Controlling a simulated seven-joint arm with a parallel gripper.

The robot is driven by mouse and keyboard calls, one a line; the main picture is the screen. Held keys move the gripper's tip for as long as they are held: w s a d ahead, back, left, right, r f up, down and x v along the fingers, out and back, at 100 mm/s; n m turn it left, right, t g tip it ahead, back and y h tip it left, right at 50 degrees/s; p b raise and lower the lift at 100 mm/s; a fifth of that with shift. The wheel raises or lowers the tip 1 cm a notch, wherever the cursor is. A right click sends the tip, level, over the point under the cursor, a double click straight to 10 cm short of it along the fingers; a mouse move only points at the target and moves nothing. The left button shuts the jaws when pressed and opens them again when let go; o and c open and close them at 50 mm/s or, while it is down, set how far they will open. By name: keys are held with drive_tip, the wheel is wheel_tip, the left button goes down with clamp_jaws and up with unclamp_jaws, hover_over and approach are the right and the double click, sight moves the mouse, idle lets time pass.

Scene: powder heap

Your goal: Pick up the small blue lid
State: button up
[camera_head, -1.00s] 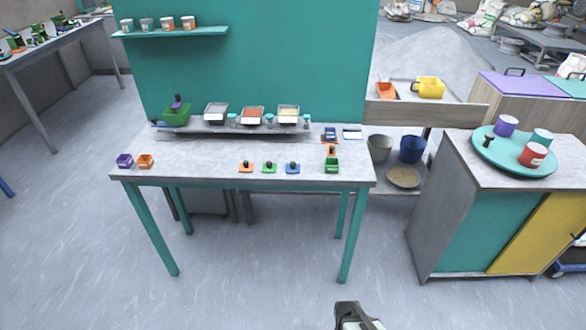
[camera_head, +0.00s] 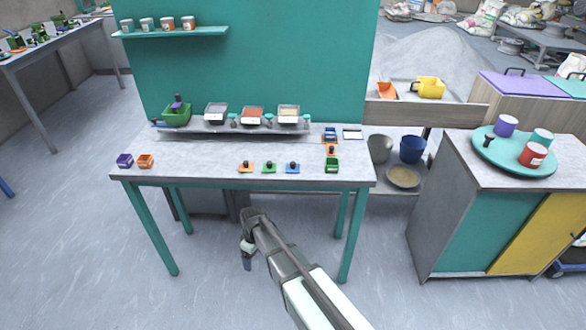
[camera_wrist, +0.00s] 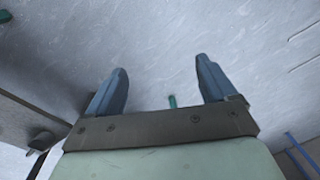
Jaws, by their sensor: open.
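The small blue lid (camera_head: 292,168) with a dark knob lies on the front part of the grey tabletop (camera_head: 215,155). A green lid (camera_head: 269,168) and an orange lid (camera_head: 246,167) lie in a row to its left. My gripper (camera_head: 247,265) hangs in front of the table and below its top, apart from the lid. In the wrist view my gripper (camera_wrist: 160,80) is open, with nothing between its two blue-grey fingers and the floor behind them. The lid does not show in the wrist view.
Trays and a green container (camera_head: 176,115) line the back ledge. The table's front edge lies above my gripper.

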drive_tip(key=w+a+r+n+t+y, duration=0.1)
drive_tip(key=w+a+r+n, duration=0.15)
drive_tip(key=a+r, duration=0.75)
drive_tip(key=w+a+r+n+t+y, duration=0.1)
drive_tip(key=a+r+n, duration=0.2)
drive_tip(key=a+r, duration=0.65)
wheel_tip(320, 180, up, 19)
drive_tip(key=g+h, duration=0.1)
drive_tip(key=h, duration=0.2)
hover_over(293, 162)
drive_tip(key=f, duration=0.8)
drive_tip(key=shift+s+a, duration=0.1)
drive_tip(key=shift+s, duration=0.25)
drive_tip(key=shift+w+f, duration=0.15)
drive_tip(key=shift+f, duration=1.2)
drive_tip(key=shift+w+f, duration=0.1)
drive_tip(key=shift+f, duration=1.2)
drive_tip(key=c, duration=1.1)
